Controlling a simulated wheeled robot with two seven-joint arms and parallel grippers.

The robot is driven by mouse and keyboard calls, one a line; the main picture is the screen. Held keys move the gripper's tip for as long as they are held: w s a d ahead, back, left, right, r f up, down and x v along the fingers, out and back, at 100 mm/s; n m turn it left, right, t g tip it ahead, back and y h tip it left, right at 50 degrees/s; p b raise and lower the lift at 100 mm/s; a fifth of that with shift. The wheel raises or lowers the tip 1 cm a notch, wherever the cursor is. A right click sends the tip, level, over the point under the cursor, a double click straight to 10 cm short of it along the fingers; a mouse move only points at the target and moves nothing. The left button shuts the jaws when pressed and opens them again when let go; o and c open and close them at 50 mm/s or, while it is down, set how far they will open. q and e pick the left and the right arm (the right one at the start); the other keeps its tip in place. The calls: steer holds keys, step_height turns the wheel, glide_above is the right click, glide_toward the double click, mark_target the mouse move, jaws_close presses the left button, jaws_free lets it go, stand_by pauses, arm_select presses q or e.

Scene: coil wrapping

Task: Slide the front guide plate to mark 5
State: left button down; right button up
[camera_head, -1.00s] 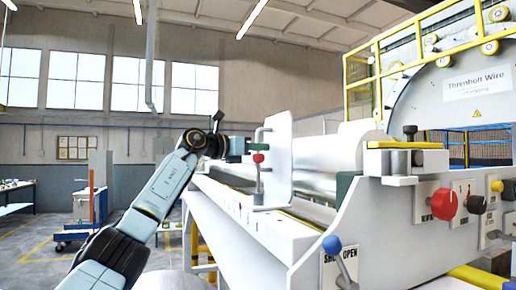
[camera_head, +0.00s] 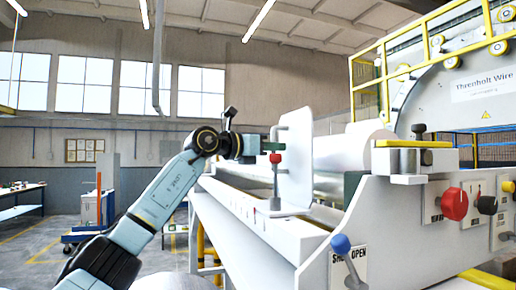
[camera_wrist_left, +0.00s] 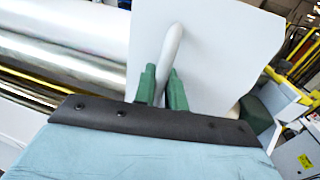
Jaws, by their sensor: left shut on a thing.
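The front guide plate (camera_head: 298,155) is a white upright plate on the long white rail (camera_head: 245,212) of the machine, with a grey bar handle on its left side and a red knob (camera_head: 275,158) there. My left gripper (camera_head: 267,146) is shut on the handle from the left. In the left wrist view, the green fingers (camera_wrist_left: 162,88) close around the pale handle (camera_wrist_left: 170,52), with the plate (camera_wrist_left: 210,40) behind. Small marks line the rail, but their numbers are too small to read. My right gripper is not in view.
A shiny roller (camera_wrist_left: 60,50) runs behind the plate. The near end housing carries a blue-knobbed lever (camera_head: 341,244) labelled "OPEN" in part, a red knob (camera_head: 455,203) and a yellow-topped block (camera_head: 412,144). Open floor lies left of the machine.

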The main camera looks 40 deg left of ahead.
arm_select(q)
steer(key=c, duration=1.6)
jaws_free()
steer(key=shift+o, duration=0.2)
steer(key=b+v, duration=0.4)
steer(key=v, duration=0.9)
steer(key=shift+s+a, duration=0.1)
steer(key=shift+s, duration=0.05)
